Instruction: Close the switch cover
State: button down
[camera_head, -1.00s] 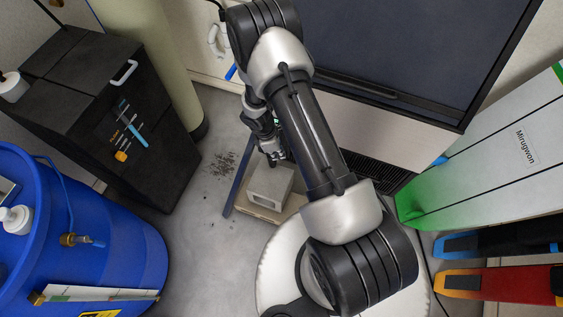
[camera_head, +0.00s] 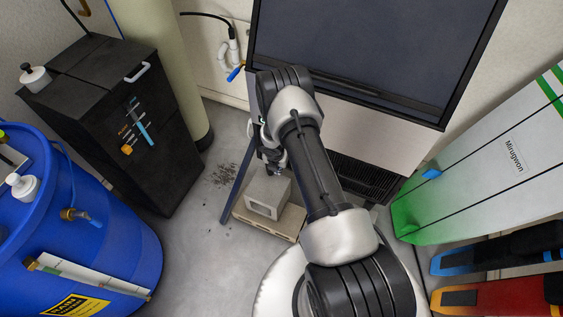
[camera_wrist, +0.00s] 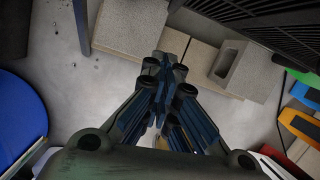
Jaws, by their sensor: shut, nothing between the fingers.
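The ice maker (camera_head: 370,55) stands at the back, with a dark upper front, a pale panel below it and a dark grille (camera_head: 362,178) at the bottom. I cannot make out the switch cover in either view; my arm hides part of the machine's lower left front. My gripper (camera_head: 271,166) is low in front of the machine's left side, above or just behind a grey concrete block (camera_head: 268,192) in the head view. In the wrist view my gripper (camera_wrist: 164,62) has its fingers together and empty, with blocks and floor beyond them.
The concrete block stands on a pale slab (camera_head: 270,222), beside a dark slanted post (camera_head: 238,180). A black cabinet (camera_head: 120,120) and blue barrel (camera_head: 90,230) stand left. A white-green board (camera_head: 480,170) and skis (camera_head: 495,250) stand right.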

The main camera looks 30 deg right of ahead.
jog(key=shift+w+d+f, duration=0.15)
jog(key=shift+w+d, duration=0.6)
jog(key=shift+w+d+f, duration=0.1)
jog(key=shift+w+d, duration=0.6)
